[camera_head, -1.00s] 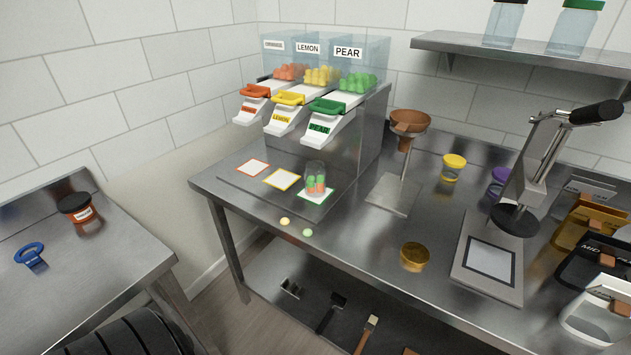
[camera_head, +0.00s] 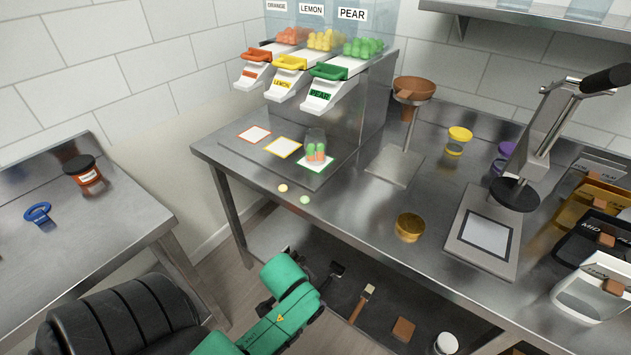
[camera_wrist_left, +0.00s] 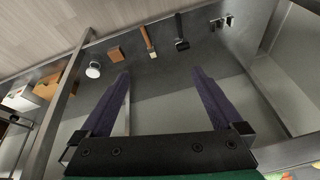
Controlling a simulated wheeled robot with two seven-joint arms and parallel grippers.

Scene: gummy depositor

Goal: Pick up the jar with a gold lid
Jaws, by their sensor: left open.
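A small jar with a gold-coloured, shiny top (camera_head: 410,228) stands near the front edge of the steel table in the head view. A see-through jar with a bright yellow lid (camera_head: 459,135) stands further back. My left arm shows as green links at the bottom of the head view, below the table's front edge; its fingers are not visible there. In the left wrist view my left gripper (camera_wrist_left: 163,74) is open and empty, its two dark purple fingers apart above the lower shelf. No jar lies between them. My right gripper is not in view.
The steel table's front edge (camera_head: 330,243) lies between my left arm and the gold-topped jar. A press (camera_head: 485,235) stands right of that jar, a funnel stand (camera_head: 393,165) behind-left. Two loose gummies lie near the edge.

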